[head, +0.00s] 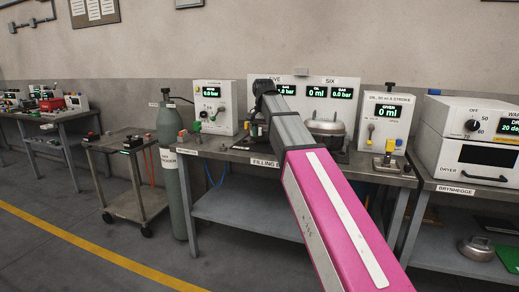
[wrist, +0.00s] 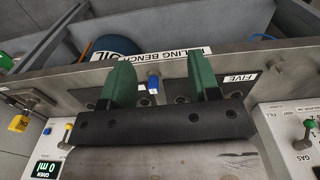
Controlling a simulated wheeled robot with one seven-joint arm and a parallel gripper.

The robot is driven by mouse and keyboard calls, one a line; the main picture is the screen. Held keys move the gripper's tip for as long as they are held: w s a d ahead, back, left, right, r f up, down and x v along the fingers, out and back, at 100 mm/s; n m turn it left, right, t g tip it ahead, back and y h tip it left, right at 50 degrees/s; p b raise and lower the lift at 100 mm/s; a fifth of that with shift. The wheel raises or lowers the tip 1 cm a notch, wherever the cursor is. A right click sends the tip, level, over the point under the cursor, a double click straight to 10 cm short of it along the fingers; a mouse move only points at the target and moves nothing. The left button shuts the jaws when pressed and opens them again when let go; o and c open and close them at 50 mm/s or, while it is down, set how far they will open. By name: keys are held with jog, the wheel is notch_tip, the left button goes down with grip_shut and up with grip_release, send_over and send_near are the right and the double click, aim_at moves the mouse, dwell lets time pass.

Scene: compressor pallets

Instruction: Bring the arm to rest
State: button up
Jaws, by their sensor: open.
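My gripper (wrist: 163,68) shows in the wrist view as two green fingers on a dark bar, spread apart. No held object shows between them. A small blue-topped fitting (wrist: 154,84) appears between the fingers, at the bench; I cannot tell how far below them it is. In the head view my pink and grey arm reaches out over the filling bench (head: 240,157), and its own links hide the gripper there. The bench edge with its label (wrist: 190,57) crosses the wrist view behind the fingers.
On the bench stand a gas unit (head: 214,100), a domed metal vessel (head: 328,124) and an oil unit (head: 388,112). A green cylinder (head: 171,150) stands at its left end, a trolley (head: 130,165) further left. A dryer (head: 475,150) is at right. The floor in front is clear.

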jog(key=s+d+f+n, duration=0.1)
jog(key=s+d+f, duration=0.4)
jog(key=f, duration=1)
jog(key=s+d+f+n, duration=0.1)
jog(key=s+d+f, duration=0.5)
jog(key=f, duration=0.8)
jog(key=s+d+f+n, duration=0.1)
jog(key=s+d+f, duration=0.5)
jog(key=f, duration=0.9)
jog(key=shift+s+d+f+n, duration=0.25)
jog(key=shift+s+f+n, duration=0.05)
jog(key=shift+s, duration=0.65)
